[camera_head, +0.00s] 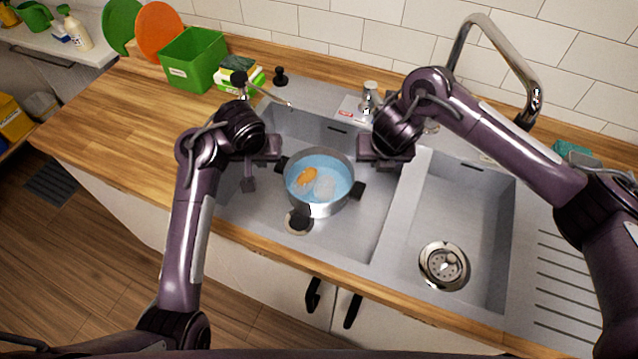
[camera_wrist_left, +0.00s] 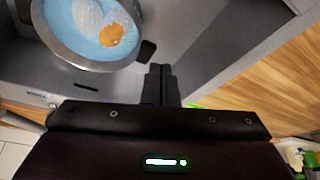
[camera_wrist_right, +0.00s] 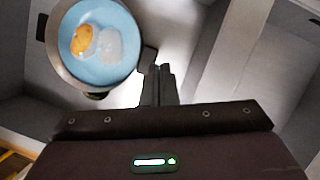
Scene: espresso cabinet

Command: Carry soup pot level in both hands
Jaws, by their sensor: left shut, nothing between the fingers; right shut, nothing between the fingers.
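The soup pot (camera_head: 341,206) is a round metal pot with dark handles, sitting in the left basin of the sink. It looks about level and holds blue liquid with an orange piece and a pale piece. My left gripper (camera_wrist_left: 160,70) is shut and empty beside the pot's left rim, close to a dark handle (camera_wrist_left: 147,52). My right gripper (camera_wrist_right: 157,70) is shut and empty just beyond the pot's right side, near another handle (camera_wrist_right: 148,57). Whether either fingertip touches a handle I cannot tell. In the head view, the hands partly hide the fingertips.
The sink's right basin (camera_head: 480,220) is empty, with a drain. A tall faucet (camera_head: 535,95) arches behind it. A green bin (camera_head: 194,60) and sponges (camera_head: 238,72) stand at the back left. The wooden counter (camera_head: 110,110) on the left is largely clear.

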